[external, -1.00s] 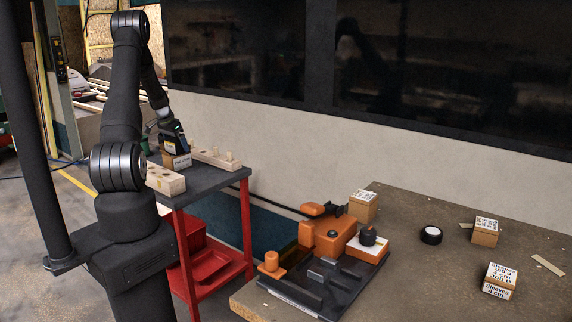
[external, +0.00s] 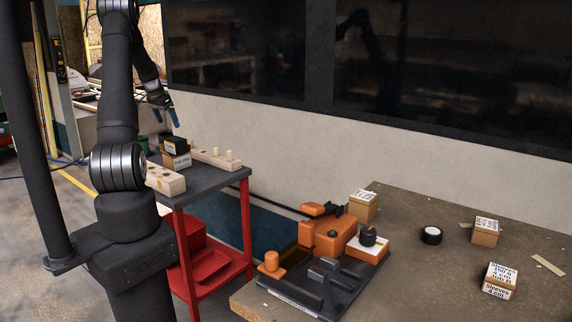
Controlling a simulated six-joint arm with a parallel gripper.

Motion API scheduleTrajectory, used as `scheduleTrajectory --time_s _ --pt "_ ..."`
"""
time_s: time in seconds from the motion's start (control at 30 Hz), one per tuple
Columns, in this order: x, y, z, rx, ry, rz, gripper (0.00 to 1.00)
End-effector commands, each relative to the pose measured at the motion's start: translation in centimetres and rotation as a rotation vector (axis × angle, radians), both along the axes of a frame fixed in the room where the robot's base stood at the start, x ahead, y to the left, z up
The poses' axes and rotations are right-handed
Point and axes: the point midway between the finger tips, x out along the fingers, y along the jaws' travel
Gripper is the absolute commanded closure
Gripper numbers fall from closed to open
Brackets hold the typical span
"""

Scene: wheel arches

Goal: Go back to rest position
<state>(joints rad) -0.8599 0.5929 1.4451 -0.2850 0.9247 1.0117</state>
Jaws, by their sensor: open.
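My gripper (external: 166,116) is in the upper left of the external view, raised above the dark top of the red cart (external: 217,183). Its two fingers point down and stand apart, with nothing between them. Below it, a black block (external: 176,145) sits on a labelled wooden box (external: 177,161) on the cart top. A gap separates my fingers from the black block.
Wooden strips with holes and pegs (external: 215,160) lie on the cart beside the box. The workbench (external: 420,285) at right bears an orange and black fixture (external: 328,240), several labelled boxes (external: 485,232) and a tape roll (external: 431,235). A wall stands behind.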

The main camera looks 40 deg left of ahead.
Motion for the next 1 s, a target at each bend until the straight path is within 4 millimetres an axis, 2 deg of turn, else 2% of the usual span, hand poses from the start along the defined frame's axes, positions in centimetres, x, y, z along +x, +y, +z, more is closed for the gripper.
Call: scheduleTrajectory --time_s 0.2,0.53,0.67,1.0 --pt "-0.2 0.0 0.6 0.001 0.0 0.0 0.01" --pt "0.0 0.0 -0.1 -0.001 0.001 0.0 0.01" --pt "0.5 0.0 -1.6 -0.002 0.002 -0.001 0.01" --pt "2.5 -0.1 -8.1 -0.003 0.003 0.0 0.01"
